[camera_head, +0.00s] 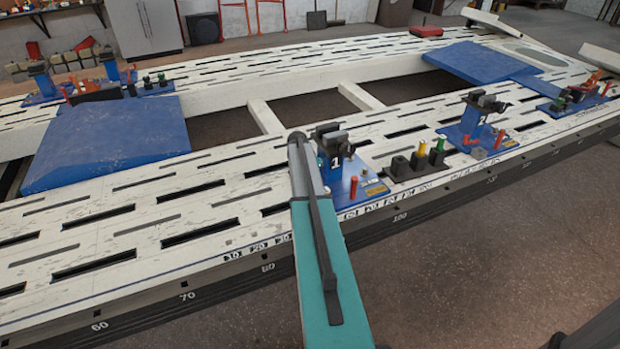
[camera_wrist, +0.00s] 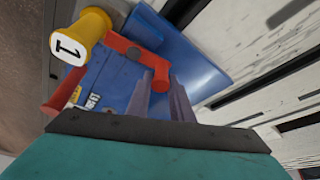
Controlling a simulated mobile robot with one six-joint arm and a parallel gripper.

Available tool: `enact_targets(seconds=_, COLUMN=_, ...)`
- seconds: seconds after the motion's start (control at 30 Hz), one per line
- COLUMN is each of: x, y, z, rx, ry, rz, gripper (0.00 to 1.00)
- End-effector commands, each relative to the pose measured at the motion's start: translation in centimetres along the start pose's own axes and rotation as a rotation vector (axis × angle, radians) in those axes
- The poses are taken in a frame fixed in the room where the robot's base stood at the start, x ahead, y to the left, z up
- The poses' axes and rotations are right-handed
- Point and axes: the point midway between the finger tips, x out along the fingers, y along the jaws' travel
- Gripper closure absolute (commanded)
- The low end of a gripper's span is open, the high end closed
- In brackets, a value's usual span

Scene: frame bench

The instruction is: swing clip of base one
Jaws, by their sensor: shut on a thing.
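Base one is a blue plate (camera_head: 362,192) with a dark clamp block (camera_head: 331,138) marked 1, at the near edge of the white frame in the head view. In the wrist view its blue surface (camera_wrist: 118,78) fills the middle. A red clip (camera_wrist: 124,46) runs across it, ending in a rounded red end at my fingers. My gripper (camera_wrist: 165,88) has its two grey fingers close together, shut on that red end. A yellow cylinder (camera_wrist: 80,38) marked 1 stands beside the clip. In the head view my teal arm hides the fingertips.
A dark block (camera_head: 402,168) with green and yellow pegs stands right of base one. Base two (camera_head: 478,128) is farther right, with another blue base (camera_head: 575,100) beyond. Blue pads (camera_head: 110,140) lie on the slotted frame.

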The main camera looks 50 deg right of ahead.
Motion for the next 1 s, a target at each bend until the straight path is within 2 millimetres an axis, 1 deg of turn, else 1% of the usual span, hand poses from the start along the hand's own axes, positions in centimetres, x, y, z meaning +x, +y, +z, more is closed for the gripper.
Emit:
enact_targets(seconds=0.03, x=-0.05, y=-0.41, z=0.02, rx=0.007, ry=0.001, rz=-0.005, gripper=1.0)
enact_targets(seconds=0.47, x=-0.05, y=-0.37, z=-0.02, rx=0.016, ry=0.001, rz=-0.002, gripper=1.0)
enact_targets(seconds=0.5, x=-0.04, y=-0.37, z=-0.03, rx=0.016, ry=0.001, rz=-0.002, gripper=0.77)
enact_targets(seconds=0.6, x=-0.03, y=-0.3, z=-0.06, rx=0.015, ry=0.002, rz=0.0, gripper=0.61)
enact_targets(seconds=1.0, x=-0.27, y=-0.06, z=-0.09, rx=0.015, ry=0.001, rz=0.004, gripper=0.61)
